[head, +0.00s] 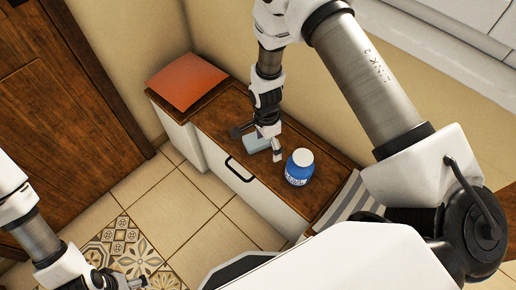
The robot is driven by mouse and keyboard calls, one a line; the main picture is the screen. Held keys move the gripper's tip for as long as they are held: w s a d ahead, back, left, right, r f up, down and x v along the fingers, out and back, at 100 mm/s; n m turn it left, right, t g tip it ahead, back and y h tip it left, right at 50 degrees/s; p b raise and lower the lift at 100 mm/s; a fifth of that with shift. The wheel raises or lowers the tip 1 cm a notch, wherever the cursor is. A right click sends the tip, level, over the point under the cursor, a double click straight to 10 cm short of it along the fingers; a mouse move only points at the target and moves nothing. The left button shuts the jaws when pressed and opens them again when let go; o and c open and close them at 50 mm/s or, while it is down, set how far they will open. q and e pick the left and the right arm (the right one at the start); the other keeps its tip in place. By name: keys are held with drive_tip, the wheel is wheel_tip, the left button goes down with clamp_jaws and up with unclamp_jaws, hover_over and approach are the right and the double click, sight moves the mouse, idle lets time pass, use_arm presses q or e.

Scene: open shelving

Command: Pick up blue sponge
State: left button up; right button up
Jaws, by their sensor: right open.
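The blue sponge (252,143) is a small pale blue block on the wooden top of a low white cabinet. My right gripper (259,144) points down right over the sponge. Its fingers are open, one on the left side of the sponge and one on the right. The gripper hides part of the sponge, and I cannot tell whether the fingers touch it. My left gripper (128,283) is low at the bottom left, over the floor and far from the sponge. Its fingers are small and partly cut off, so its opening is unclear.
A blue jar with a white lid (299,167) stands just right of my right gripper. An orange flat item (187,82) lies on the cabinet (221,112) at its left end. A striped cloth (350,199) is at the right. Walls rise behind; tiled floor (180,212) is open in front.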

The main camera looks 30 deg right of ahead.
drive_tip(key=t+b, duration=0.2)
drive_tip(key=b, duration=0.1)
hover_over(258, 141)
drive_tip(key=shift+w+f+m, duration=0.1)
drive_tip(key=shift+f+m, duration=0.3)
drive_tip(key=shift+f, duration=0.35)
drive_tip(key=shift+w+r, duration=0.25)
drive_tip(key=shift+w, duration=0.05)
drive_tip(key=shift+f, duration=0.3)
wheel_tip(258, 141, down, 7)
drive_tip(key=shift+w+d+r+b, duration=0.1)
drive_tip(key=shift+d+r+b, duration=0.1)
drive_tip(key=shift+b, duration=0.7)
use_arm(q)
wheel_tip(258, 141, down, 8)
drive_tip(key=shift+d+r, duration=0.15)
use_arm(e)
drive_tip(key=shift+r, duration=0.1)
drive_tip(key=c, duration=0.8)
